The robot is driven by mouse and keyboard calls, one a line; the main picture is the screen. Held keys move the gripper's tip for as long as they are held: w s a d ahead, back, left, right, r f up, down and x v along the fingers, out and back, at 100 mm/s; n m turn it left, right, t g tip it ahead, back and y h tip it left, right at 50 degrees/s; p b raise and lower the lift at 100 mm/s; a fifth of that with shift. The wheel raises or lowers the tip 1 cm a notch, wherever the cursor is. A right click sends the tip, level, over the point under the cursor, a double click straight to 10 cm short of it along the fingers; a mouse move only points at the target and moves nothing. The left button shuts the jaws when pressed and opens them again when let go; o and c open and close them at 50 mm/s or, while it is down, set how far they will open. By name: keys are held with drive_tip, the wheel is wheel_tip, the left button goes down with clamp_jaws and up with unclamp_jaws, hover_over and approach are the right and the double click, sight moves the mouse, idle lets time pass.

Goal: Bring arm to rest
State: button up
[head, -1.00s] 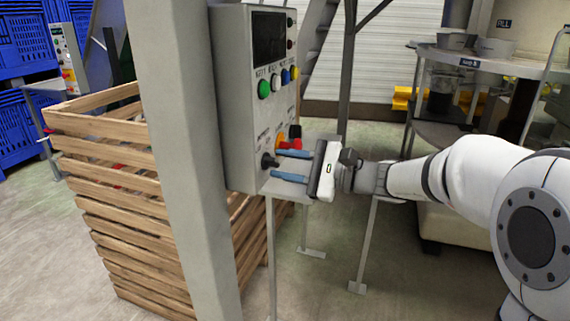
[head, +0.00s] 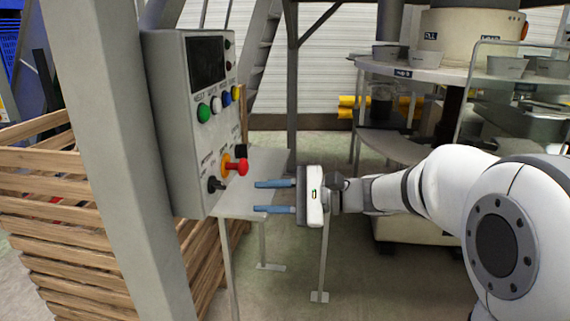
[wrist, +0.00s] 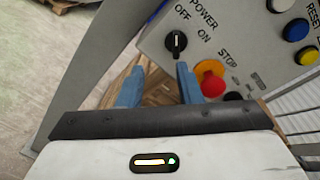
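My gripper (head: 274,197) is open and empty, its two blue fingers pointing left toward the control panel (head: 167,110). It is apart from the panel, with a gap between the fingertips and the knobs. The black power switch (head: 216,185) and the red stop button (head: 236,166) are on the panel's lower front. In the wrist view, the black switch (wrist: 176,42) shows beyond the fingers, with its white mark toward upright between OFF and ON.
A grey post (head: 105,150) and a slatted wooden crate (head: 60,215) stand at the left. A small metal table (head: 262,165) is just behind my gripper. A round machine with a shelf of cups (head: 508,66) stands at the back right. Yellow parts (head: 352,106) lie behind.

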drive_tip(key=s+d+f+n+t+h+p, duration=0.1)
drive_tip(key=s+d+n+h+p, duration=0.3)
drive_tip(key=d, duration=0.7)
drive_tip(key=s+d+f+n+h+p, duration=0.1)
drive_tip(key=s+d+n+h+p, duration=0.4)
drive_tip(key=s+d+h+p, duration=0.3)
drive_tip(key=s+d+h, duration=0.3)
drive_tip(key=s+h, duration=0.1)
drive_tip(key=s, duration=0.1)
drive_tip(key=shift+s+d+t+h+p, duration=0.2)
drive_tip(key=shift+t+h+p, duration=0.15)
drive_tip(key=shift+t+h, duration=0.05)
drive_tip(key=shift+f, duration=0.1)
